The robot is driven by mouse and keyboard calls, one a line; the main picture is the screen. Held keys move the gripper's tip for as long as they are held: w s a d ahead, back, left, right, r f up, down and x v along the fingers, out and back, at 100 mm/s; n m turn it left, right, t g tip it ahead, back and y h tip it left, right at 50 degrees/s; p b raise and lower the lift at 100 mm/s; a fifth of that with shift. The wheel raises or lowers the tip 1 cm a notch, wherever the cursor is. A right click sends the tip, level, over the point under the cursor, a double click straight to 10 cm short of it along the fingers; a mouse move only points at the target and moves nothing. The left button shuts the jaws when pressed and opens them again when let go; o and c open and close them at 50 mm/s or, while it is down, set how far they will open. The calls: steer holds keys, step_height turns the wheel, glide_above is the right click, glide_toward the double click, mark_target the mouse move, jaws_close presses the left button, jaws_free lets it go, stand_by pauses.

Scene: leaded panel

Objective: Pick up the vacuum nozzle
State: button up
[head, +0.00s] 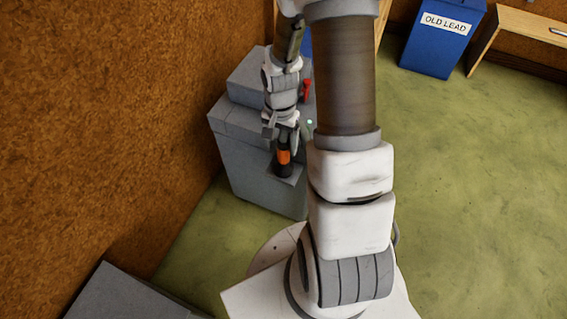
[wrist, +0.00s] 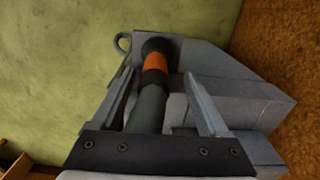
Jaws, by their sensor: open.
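The vacuum nozzle (head: 284,157) is dark with an orange band and sits at a small grey ledge on the front of a grey cabinet (head: 262,188). In the wrist view the nozzle (wrist: 155,63) runs between the two fingers, its grey tube reaching back toward the palm. My gripper (head: 282,134) is open around the upper part of the nozzle, and it also shows in the wrist view (wrist: 160,80). A gap shows beside the right finger; the left finger is closer to the tube. I cannot tell whether either finger touches it.
A brown wall (head: 110,110) stands close on the left. The cabinet top carries a grey box, a red part (head: 306,90) and a small green light (head: 309,122). A blue "OLD LEAD" bin (head: 437,50) and a wooden bench (head: 520,25) stand at back right. Green floor is clear at right.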

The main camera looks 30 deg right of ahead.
mark_target(284, 154)
steer(key=f, duration=0.1)
steer(key=f+b, duration=0.1)
steer(key=f, duration=0.1)
steer(key=f+b, duration=0.1)
steer(key=f, duration=0.1)
steer(key=shift+s+d+f, duration=0.15)
steer(key=shift+d+f, duration=0.05)
steer(key=shift+d, duration=0.1)
steer(key=shift+r, duration=0.1)
jaws_close()
